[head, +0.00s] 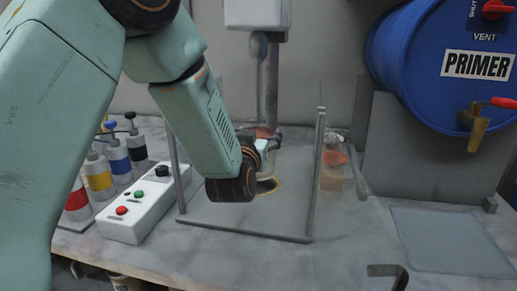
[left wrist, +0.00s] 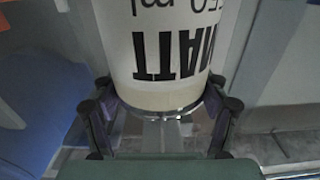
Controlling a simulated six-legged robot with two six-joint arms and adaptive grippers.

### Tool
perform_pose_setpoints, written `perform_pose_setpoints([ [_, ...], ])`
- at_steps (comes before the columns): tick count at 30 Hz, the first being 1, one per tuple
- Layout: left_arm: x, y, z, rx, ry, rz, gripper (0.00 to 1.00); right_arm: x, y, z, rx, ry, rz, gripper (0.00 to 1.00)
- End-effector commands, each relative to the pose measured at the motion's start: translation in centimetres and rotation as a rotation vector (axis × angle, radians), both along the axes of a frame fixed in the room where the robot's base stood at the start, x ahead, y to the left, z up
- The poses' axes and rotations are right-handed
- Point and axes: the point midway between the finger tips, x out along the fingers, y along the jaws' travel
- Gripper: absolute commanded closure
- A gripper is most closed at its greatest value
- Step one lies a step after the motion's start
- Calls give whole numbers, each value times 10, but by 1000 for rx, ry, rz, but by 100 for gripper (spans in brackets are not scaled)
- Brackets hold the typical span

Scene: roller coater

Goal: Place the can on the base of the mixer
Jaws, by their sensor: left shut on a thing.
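A white can with black lettering reading "MATT" (left wrist: 175,50) fills the upper middle of the left wrist view. The fingers of my left gripper (left wrist: 163,112) are shut around it, one on each side. In the head view my left arm reaches into the mixer frame, with the left gripper (head: 268,145) above the mixer base (head: 215,212). A small pale part of the can (head: 263,160) shows beside the wrist; the rest is hidden. I cannot tell whether the can touches the base.
Thin uprights of the mixer frame (head: 317,165) stand beside my arm, with the mixer head (head: 257,15) and shaft behind. A control box (head: 145,203) and several colored bottles (head: 98,173) stand left. A blue primer drum (head: 440,60) and a grey mat (head: 450,240) are right.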

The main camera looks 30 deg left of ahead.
Motion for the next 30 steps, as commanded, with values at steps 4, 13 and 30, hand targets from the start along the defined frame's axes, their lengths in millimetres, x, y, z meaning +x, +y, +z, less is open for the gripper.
perform_pose_setpoints([
  [4,5,2,-1,1,-4,0,89,0,0,-1,0,0,0,60],
  [13,5,1,-35,0,-3,-1,89,0,0,-11,0,0,0,60],
  [30,4,1,-38,-1,0,0,9,0,0,-12,0,0,0,60],
])
